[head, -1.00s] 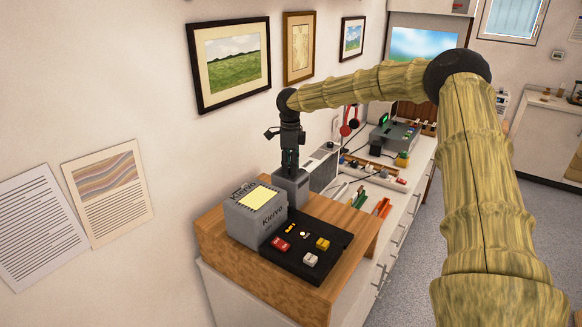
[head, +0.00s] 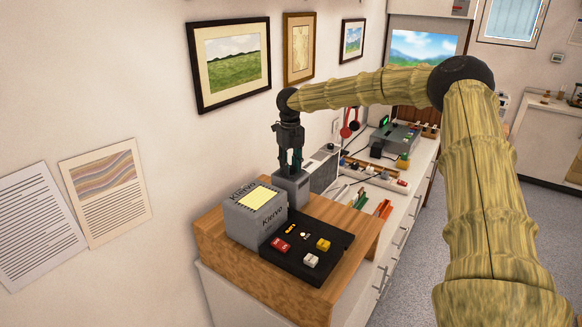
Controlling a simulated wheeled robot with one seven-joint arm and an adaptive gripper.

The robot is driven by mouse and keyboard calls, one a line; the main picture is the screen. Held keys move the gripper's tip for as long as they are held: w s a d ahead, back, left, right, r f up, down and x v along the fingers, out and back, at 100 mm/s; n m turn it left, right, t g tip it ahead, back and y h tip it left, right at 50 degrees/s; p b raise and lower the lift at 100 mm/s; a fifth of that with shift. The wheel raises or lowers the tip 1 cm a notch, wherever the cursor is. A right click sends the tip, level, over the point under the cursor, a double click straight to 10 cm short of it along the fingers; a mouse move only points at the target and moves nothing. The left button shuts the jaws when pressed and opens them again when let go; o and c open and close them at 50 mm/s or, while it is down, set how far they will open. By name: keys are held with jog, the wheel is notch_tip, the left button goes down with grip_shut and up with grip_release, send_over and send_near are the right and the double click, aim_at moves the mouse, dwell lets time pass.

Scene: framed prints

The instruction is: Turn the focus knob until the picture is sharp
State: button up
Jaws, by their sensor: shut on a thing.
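My gripper (head: 291,164) points straight down onto the top of a small grey housing (head: 292,188) on the wooden stand. Its fingers are shut at the top of this housing. The focus knob appears to be between the fingers; they hide it, so I cannot make out its shape. The projected picture (head: 422,46) on the far wall shows blue sky, white clouds and green hills. Cloud and hill outlines show, but at this distance I cannot tell whether it is fully sharp.
The wooden stand (head: 225,255) abuts the wall with framed prints (head: 229,62). A grey device (head: 395,136) and small tools lie on the counter behind.

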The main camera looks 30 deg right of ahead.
aim_at(291, 167)
jog(key=m, duration=0.6)
jog(key=shift+w+r+b, duration=0.15)
jog(key=shift+r+b, duration=0.05)
jog(key=shift+b, duration=0.2)
jog(key=shift+d, duration=0.1)
jog(key=o, duration=0.8)
jog(key=shift+c, duration=0.2)
jog(key=shift+o, duration=1.4)
jog(key=shift+f, duration=0.2)
jog(key=shift+r, duration=0.1)
notch_tip(291, 167, up, 12)
